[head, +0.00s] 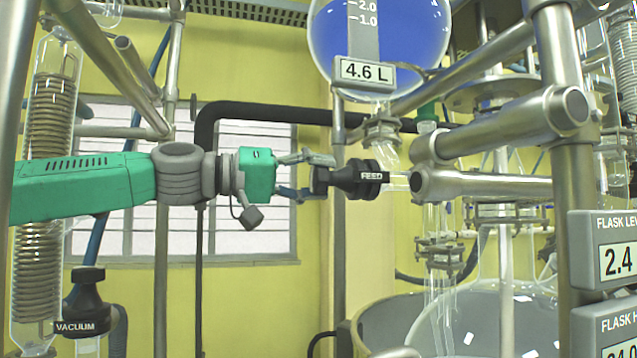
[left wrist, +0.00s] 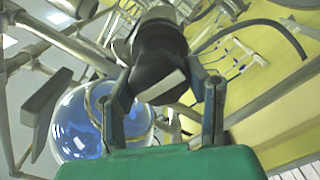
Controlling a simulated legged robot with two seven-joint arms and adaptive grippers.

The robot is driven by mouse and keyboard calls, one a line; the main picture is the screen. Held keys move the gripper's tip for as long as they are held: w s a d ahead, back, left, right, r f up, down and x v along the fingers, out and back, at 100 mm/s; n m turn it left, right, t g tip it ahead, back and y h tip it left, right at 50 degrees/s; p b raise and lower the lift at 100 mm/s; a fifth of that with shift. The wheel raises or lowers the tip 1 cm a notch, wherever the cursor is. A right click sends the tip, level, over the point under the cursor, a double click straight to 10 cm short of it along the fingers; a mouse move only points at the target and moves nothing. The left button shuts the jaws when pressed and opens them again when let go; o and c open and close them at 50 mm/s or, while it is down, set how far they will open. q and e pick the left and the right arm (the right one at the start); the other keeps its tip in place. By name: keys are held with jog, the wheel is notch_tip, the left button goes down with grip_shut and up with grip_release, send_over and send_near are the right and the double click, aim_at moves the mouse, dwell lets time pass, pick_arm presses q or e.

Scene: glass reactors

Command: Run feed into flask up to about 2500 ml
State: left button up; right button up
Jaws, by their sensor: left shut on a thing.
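The black feed valve knob (head: 358,178), labelled FEED, sits on the glass line under the feed vessel. My left gripper (head: 318,177) is shut on its left end, and the left wrist view shows the fingers on both sides of the black knob (left wrist: 160,75). The round feed vessel (head: 405,30) holds blue liquid and its tag (head: 364,73) reads 4.6 L. The glass flask (head: 500,320) is at the lower right, partly cut off by the frame. The flask level display (head: 612,262) shows 2.4, its right side cut off. My right gripper is not in view.
A black VACUUM valve (head: 88,305) stands at the lower left beside a coiled glass condenser (head: 50,130). Metal frame bars (head: 490,188) cross close to the right of the feed valve. A second display (head: 605,330) is cut off below the first.

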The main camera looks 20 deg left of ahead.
pick_arm(q)
jog(key=shift+d+f, duration=0.15)
jog(key=shift+f, duration=0.4)
jog(key=o, duration=1.2)
jog(key=shift+c, duration=0.2)
jog(key=shift+w+r, duration=0.1)
jog(key=shift+w, duration=0.05)
jog(key=shift+r, duration=0.1)
jog(key=shift+s+a+r, duration=0.1)
jog(key=shift+s+a, duration=0.25)
jog(key=shift+a, duration=0.2)
jog(key=v, duration=1.1)
jog(key=shift+w, duration=0.1)
jog(key=shift+a+f, duration=0.1)
jog(key=shift+f, duration=0.15)
